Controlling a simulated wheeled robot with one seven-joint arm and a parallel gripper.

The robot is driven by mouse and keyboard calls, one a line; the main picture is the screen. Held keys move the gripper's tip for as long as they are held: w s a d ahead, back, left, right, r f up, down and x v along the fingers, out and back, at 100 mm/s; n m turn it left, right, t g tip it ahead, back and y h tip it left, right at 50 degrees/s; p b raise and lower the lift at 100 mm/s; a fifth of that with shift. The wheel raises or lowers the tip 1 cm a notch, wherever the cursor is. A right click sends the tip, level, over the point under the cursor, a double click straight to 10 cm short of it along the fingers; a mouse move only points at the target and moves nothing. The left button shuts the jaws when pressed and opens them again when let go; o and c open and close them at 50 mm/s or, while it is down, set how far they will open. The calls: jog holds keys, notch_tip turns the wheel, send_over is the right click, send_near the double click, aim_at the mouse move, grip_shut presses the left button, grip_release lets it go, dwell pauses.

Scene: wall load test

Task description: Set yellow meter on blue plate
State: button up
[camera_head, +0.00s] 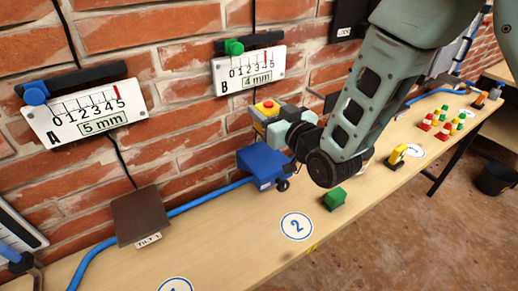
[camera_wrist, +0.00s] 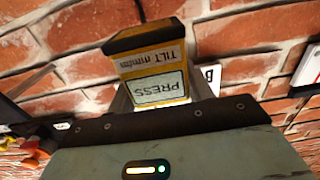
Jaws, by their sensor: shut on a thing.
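The yellow meter (camera_head: 266,109) has a red button on top and sits in my gripper (camera_head: 277,127), in front of the brick wall. In the wrist view the meter (camera_wrist: 155,85) shows "PRESS" and "TILT mm/m" labels, upside down in the picture. My gripper (camera_wrist: 160,100) is shut on it; the jaws are mostly hidden. A blue block with a flat top (camera_head: 262,164) stands on the bench just below the meter and may be the blue plate. Whether meter and block touch is hard to tell.
The wooden bench (camera_head: 235,225) runs along the wall. A green block (camera_head: 334,198) lies near a round "2" marker (camera_head: 297,226). A brown plate (camera_head: 142,214) is at left. Gauges A (camera_head: 85,115) and B (camera_head: 248,75) hang on the wall. Small cones (camera_head: 443,130) stand farther right.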

jog(key=shift+f+p, duration=1.3)
jog(key=shift+f, duration=3.6)
jog(key=shift+f, duration=0.1)
jog(key=o, duration=1.2)
